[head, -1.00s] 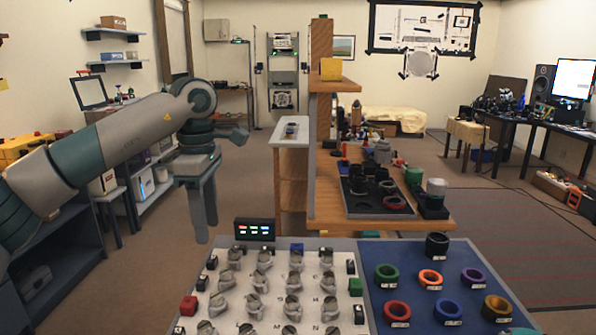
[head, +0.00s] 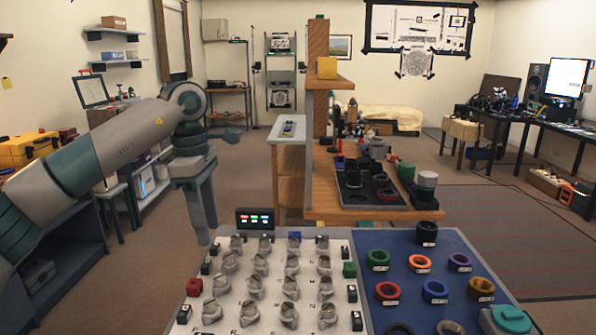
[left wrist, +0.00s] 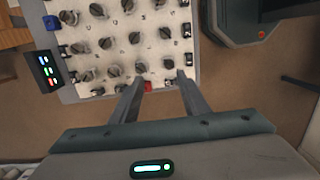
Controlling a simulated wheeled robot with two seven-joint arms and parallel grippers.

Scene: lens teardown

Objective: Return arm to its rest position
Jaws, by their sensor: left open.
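My left arm comes in from the left in the head view. My left gripper (head: 204,238) points downward, empty, beside the far left corner of the white board. In the left wrist view my left gripper (left wrist: 157,82) has its two fingers apart with nothing between them. The white board (head: 333,262) with several grey knobs lies below; it also shows in the left wrist view (left wrist: 130,22). Past the fingertips, a red block (left wrist: 147,86) sits at the board's edge. My right gripper is in neither view.
A small display (head: 255,219) stands at the board's far edge. A blue panel (head: 395,240) with several coloured rings lies to the right. Behind is a wooden bench (head: 330,205) with a tall post and a shelf. A dark shelf unit (head: 60,255) stands at left. Open floor lies between.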

